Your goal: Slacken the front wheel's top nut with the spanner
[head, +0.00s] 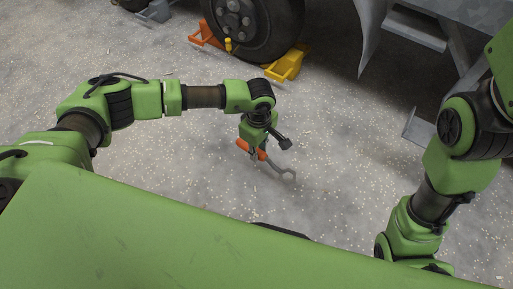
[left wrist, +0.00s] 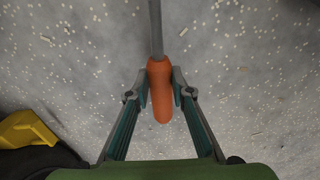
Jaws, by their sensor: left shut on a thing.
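The spanner has an orange handle (head: 243,145) and a grey shaft with an open jaw (head: 289,175) at its end. My left gripper (head: 258,152) is shut on the handle and holds the spanner over the concrete floor. In the left wrist view both fingers (left wrist: 160,88) clasp the orange handle, with the grey shaft (left wrist: 156,28) running up out of frame. A large dark wheel (head: 264,38) stands at the top, its hub with several nuts (head: 232,8) partly cut off by the frame edge. The spanner is well apart from the wheel. My right gripper is not in view.
An orange chock (head: 206,34) and a yellow chock (head: 286,66) sit on either side of the wheel. A grey metal frame (head: 415,32) stands at the upper right. The floor (head: 335,130) between my arms and the wheel is clear.

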